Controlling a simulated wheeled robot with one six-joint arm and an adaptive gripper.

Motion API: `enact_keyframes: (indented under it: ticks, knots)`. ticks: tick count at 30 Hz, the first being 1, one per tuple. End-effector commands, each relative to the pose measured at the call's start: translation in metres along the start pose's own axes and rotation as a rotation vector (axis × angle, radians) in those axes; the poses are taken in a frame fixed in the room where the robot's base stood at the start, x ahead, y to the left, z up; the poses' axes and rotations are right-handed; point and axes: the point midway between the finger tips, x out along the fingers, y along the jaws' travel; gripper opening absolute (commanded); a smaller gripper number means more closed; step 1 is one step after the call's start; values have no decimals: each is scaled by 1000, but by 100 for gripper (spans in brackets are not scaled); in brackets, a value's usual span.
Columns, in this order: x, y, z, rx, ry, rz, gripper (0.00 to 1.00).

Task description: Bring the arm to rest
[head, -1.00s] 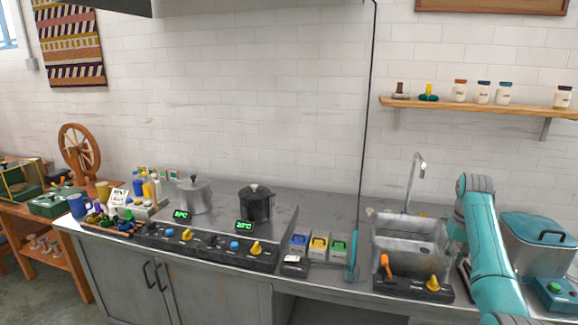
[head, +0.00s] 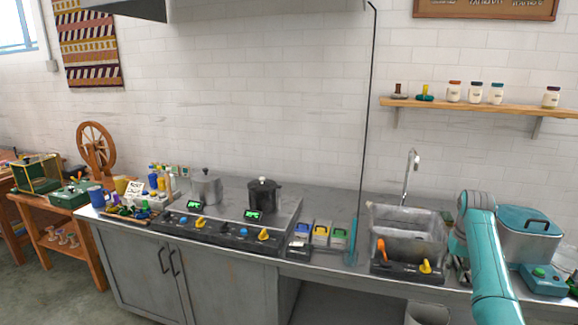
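My teal arm rises from the bottom right of the head view and bends over at an elbow in front of the right end of the counter. My gripper, partly hidden behind the arm, shows only as a small dark shape (head: 461,268) between the sink and the teal-lidded vat. Its fingers cannot be made out. I cannot tell whether it holds anything.
The metal counter (head: 335,205) carries a grey pot (head: 206,188), a black pot (head: 263,199), a sink (head: 405,228) and a teal-lidded vat (head: 529,238) close to my arm. A wall shelf (head: 480,104) holds jars. A spinning wheel (head: 95,150) stands at the left.

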Motion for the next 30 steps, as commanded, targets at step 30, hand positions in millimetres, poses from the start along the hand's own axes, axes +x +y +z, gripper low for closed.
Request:
enact_keyframes:
  ticks: [30]
  knots:
    - [294,-89,130,-73,349,12,25]
